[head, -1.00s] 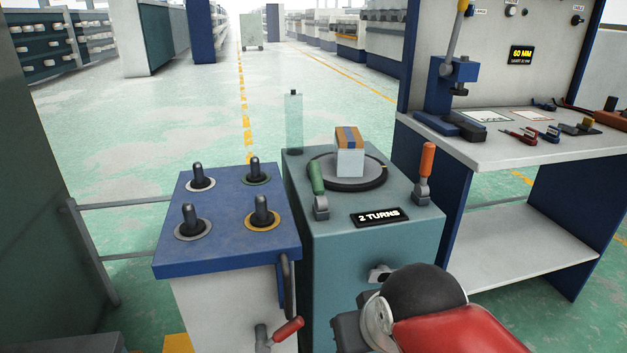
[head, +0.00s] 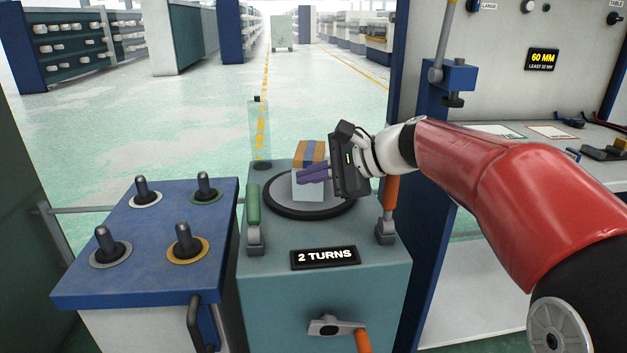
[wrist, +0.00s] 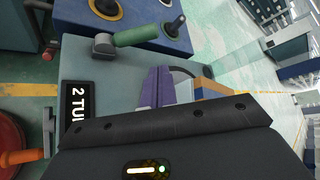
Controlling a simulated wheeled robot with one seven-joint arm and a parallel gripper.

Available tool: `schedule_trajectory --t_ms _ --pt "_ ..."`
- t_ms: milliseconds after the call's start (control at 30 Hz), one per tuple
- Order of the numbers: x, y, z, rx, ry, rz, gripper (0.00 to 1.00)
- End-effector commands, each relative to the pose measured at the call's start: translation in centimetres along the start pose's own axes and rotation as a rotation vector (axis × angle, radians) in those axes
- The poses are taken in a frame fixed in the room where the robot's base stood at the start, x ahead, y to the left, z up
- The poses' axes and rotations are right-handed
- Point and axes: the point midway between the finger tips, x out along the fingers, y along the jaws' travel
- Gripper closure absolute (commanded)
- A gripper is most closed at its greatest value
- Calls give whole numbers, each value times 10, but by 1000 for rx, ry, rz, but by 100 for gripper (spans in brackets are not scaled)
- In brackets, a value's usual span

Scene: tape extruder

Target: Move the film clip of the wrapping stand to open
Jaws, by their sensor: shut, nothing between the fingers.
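The wrapping stand (head: 290,248) is a teal cabinet with a round dark turntable (head: 270,211) and a "2 TURNS" sign (head: 325,257). A green-handled lever (head: 253,205) stands at its left and an orange-handled lever (head: 389,200) at its right. No label shows which one is the film clip. My gripper (head: 299,174) is shut and empty, its purple fingers pointing left above the turntable, in front of a pale block with a brown box (head: 311,149). In the wrist view, the shut fingers (wrist: 154,87) are apart from the green lever (wrist: 135,37).
A clear film-like cylinder (head: 260,133) stands at the stand's back left. A blue-topped console (head: 147,235) with several black knobs is at the left. An orange-handled crank (head: 340,329) sticks out of the stand's front. A workbench (head: 590,165) fills the right.

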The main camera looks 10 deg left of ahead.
Motion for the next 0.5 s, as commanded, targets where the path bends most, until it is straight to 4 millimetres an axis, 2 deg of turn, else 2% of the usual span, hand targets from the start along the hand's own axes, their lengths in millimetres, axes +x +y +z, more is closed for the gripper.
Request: schedule_trajectory --t_ms 500 --pt "83 1 1 -3 0 3 100"
